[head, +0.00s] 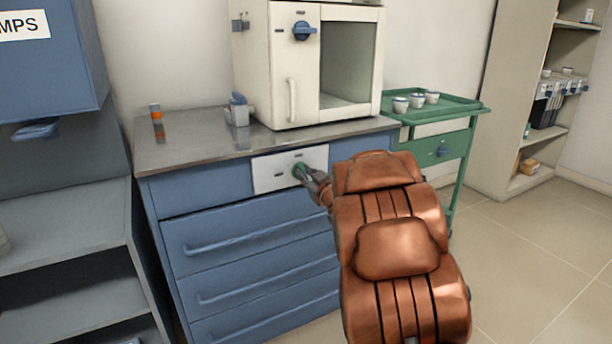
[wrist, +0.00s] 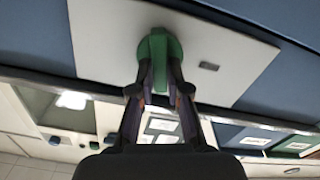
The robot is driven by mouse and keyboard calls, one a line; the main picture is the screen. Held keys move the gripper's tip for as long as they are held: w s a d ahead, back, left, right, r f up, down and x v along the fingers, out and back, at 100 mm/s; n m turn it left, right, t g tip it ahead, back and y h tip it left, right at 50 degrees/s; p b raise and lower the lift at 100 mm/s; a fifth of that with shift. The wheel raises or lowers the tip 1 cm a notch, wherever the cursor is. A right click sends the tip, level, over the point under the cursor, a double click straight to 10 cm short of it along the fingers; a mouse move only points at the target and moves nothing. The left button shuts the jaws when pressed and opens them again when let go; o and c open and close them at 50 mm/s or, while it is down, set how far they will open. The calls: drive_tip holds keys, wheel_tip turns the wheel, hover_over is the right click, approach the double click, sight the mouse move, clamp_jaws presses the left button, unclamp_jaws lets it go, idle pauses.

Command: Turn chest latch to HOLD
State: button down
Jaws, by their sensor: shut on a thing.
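The chest latch is a green knob (head: 300,170) on a white plate (head: 276,172) on the blue drawer chest (head: 245,250), just under its metal top. My gripper (head: 306,176) reaches it from the right in the head view. In the wrist view my gripper (wrist: 158,82) has its two fingers on either side of the green latch handle (wrist: 158,55), shut on it. The white plate (wrist: 235,50) carries a small dark mark beside the latch. The marks on the plate are too small to read. My arm hides the right part of the chest front.
A white furnace (head: 295,75) with a blue knob stands on the metal top (head: 190,150). A small blue-grey item (head: 238,110) and an orange-banded bottle (head: 157,118) stand left of it. A green cart (head: 460,104) with cups is at right. Open floor lies at the right.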

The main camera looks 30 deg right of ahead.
drive_tip(key=shift+a+f+n+b, duration=0.1)
drive_tip(key=shift+n+b, duration=0.45)
drive_tip(key=shift+n, duration=1.8)
drive_tip(key=shift+a+f+n+b, duration=0.1)
drive_tip(key=shift+n+b, duration=0.45)
drive_tip(key=shift+n, duration=1.85)
drive_tip(key=shift+a+f+n+b, duration=0.1)
drive_tip(key=shift+n+b, duration=0.45)
drive_tip(key=shift+n, duration=1.8)
drive_tip(key=c, duration=1.1)
unclamp_jaws()
drive_tip(key=shift+c, duration=0.2)
drive_tip(key=s, duration=0.7)
drive_tip(key=shift+s+a, duration=0.2)
drive_tip(key=shift+a, duration=0.05)
